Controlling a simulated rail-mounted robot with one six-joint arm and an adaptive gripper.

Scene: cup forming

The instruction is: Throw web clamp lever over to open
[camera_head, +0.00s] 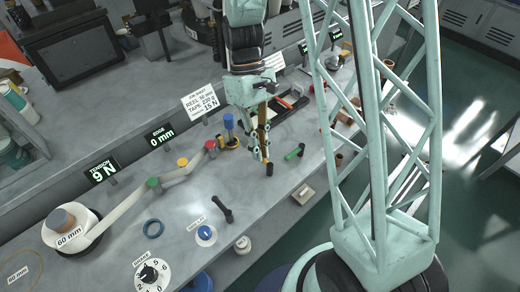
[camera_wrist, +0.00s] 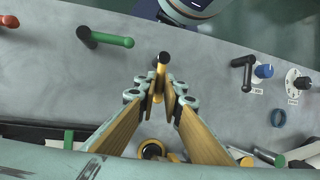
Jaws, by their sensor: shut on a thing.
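My gripper (camera_head: 261,148) points down over the grey bench, and its fingertips also show in the wrist view (camera_wrist: 159,92). It is shut on a yellow lever with a black end (camera_wrist: 163,62). The black end (camera_head: 269,170) shows just beyond the fingertips in the head view. The fingers hide the lever's lower part and pivot. I see no label on it, so I cannot tell for certain that it is the web clamp lever.
A green-handled lever (camera_head: 295,152) lies right of my gripper. A black lever (camera_head: 225,211) and a blue knob (camera_head: 205,234) are nearer the bench's front edge. A pale web strip (camera_head: 125,207) runs from the reel (camera_head: 68,228) past coloured rollers. A blue-topped post (camera_head: 229,122) stands close left.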

